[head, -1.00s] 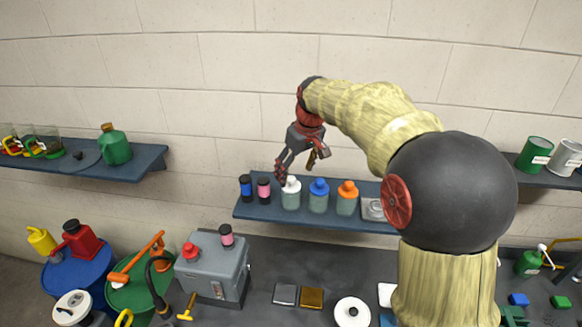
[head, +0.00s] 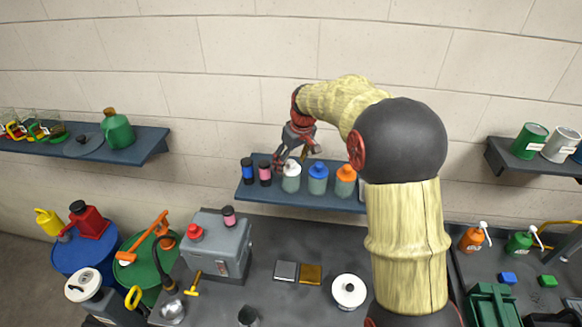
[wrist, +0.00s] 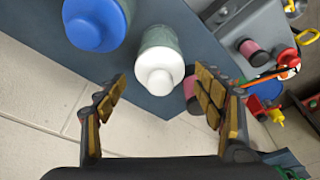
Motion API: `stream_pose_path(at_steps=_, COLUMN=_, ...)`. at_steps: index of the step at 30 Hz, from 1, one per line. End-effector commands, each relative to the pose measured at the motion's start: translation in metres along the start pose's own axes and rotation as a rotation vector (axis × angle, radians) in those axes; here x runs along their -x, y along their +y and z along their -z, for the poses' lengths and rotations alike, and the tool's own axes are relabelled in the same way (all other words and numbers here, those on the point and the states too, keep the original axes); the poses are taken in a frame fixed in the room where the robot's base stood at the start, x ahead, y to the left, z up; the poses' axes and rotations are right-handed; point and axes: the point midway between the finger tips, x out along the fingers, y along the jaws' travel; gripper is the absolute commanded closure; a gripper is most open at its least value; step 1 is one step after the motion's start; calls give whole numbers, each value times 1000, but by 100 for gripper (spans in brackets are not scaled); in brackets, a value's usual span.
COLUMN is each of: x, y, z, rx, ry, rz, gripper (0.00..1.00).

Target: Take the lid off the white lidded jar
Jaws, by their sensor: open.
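The white lidded jar (head: 291,180) stands upright on the middle wall shelf, with a grey-green body and a white lid with a knob. In the wrist view the white lid (wrist: 158,75) faces the camera, roughly between the fingers and a little beyond their tips. My gripper (head: 298,150) is open and empty, above and just behind the jar in the head view. In the wrist view my gripper (wrist: 162,90) has one finger on each side of the lid. I cannot tell whether a finger touches it.
A blue-lidded jar (head: 318,178) and an orange-lidded jar (head: 346,181) stand to the right of the white one. A pink container (head: 265,173) and a blue one (head: 247,171) stand to its left. The grey shelf (head: 300,203) has a bare front edge.

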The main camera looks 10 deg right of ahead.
Motion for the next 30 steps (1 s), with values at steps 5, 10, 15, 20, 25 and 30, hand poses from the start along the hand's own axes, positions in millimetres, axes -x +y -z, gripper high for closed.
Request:
stream_pose_path(at_steps=5, x=0, y=0, z=0, rx=0, ry=0, rz=0, gripper=31)
stream_pose_path(at_steps=10, x=0, y=0, z=0, rx=0, ry=0, rz=0, gripper=39)
stream_pose_path(at_steps=15, x=0, y=0, z=0, rx=0, ry=0, rz=0, gripper=49)
stream_pose_path(at_steps=20, x=0, y=0, z=0, rx=0, ry=0, rz=0, gripper=58)
stream_pose_path(at_steps=25, x=0, y=0, z=0, rx=0, ry=0, rz=0, gripper=65)
stream_pose_path(at_steps=30, x=0, y=0, z=0, rx=0, ry=1, rz=0, gripper=65)
